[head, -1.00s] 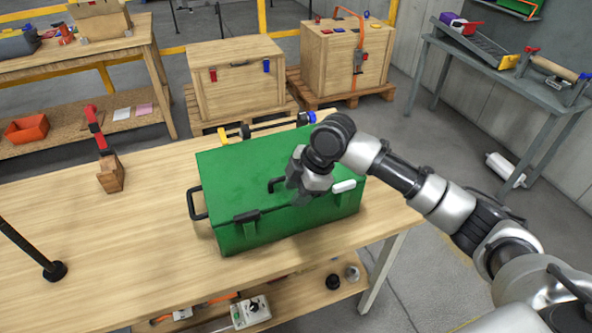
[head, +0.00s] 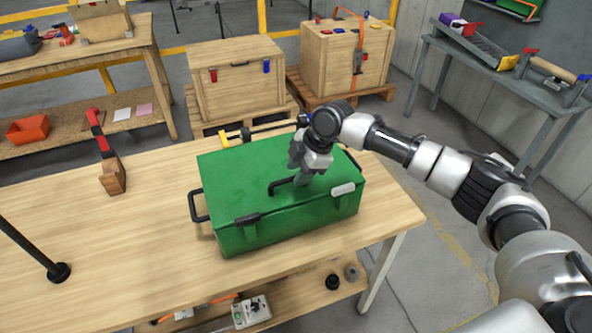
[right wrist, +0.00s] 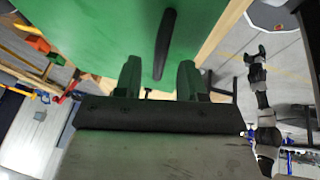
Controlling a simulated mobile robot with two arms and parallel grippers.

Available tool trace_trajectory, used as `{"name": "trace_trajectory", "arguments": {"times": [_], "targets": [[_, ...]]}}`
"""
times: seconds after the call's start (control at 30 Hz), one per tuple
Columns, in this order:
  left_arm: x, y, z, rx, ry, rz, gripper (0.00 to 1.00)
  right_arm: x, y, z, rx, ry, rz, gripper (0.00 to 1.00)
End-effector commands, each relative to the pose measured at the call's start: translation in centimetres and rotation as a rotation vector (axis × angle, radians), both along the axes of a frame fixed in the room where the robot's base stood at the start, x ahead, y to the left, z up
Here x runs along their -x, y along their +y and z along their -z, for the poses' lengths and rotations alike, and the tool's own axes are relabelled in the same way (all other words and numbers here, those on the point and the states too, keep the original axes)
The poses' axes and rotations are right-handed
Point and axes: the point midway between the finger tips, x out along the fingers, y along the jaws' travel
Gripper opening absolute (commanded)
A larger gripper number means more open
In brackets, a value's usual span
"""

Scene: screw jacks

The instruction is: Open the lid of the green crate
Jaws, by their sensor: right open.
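The green crate (head: 240,180) stands on the wooden table with its lid shut flat. A black handle (head: 283,185) lies on the lid, and it also shows in the right wrist view (right wrist: 165,42). On the front edge are a black latch (head: 247,219) and a pale grey latch (head: 343,189). My right gripper (head: 302,181) is over the lid beside the handle. In the right wrist view its two fingers (right wrist: 158,78) are apart with nothing gripped, and the handle lies beyond the tips. Whether the fingers touch the lid cannot be told. My left gripper is not in view.
A wooden block with a red-and-black clamp (head: 110,165) stands left of the crate. A black rod (head: 35,250) is at the table's left. A bar clamp (head: 265,130) lies behind the crate.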

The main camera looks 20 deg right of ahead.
Motion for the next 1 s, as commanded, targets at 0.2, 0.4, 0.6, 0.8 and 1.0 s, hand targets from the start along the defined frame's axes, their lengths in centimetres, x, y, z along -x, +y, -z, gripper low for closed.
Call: {"name": "trace_trajectory", "arguments": {"times": [0.2,0.4,0.6,0.8,1.0], "targets": [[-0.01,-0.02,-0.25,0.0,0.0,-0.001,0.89,-0.21,0.55,1.17,0.0,0.0,-0.001,0.4],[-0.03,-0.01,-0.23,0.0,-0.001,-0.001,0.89,-0.21,0.56,1.25,0.0,-0.001,-0.001,0.4],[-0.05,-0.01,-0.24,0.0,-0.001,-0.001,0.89,-0.22,0.54,1.22,0.0,-0.001,-0.001,0.16],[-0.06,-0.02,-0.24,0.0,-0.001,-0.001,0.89,-0.22,0.52,1.21,0.0,-0.001,0.0,0.0],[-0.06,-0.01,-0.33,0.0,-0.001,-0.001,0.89,-0.23,0.59,1.08,0.0,0.002,0.0,0.0]]}}
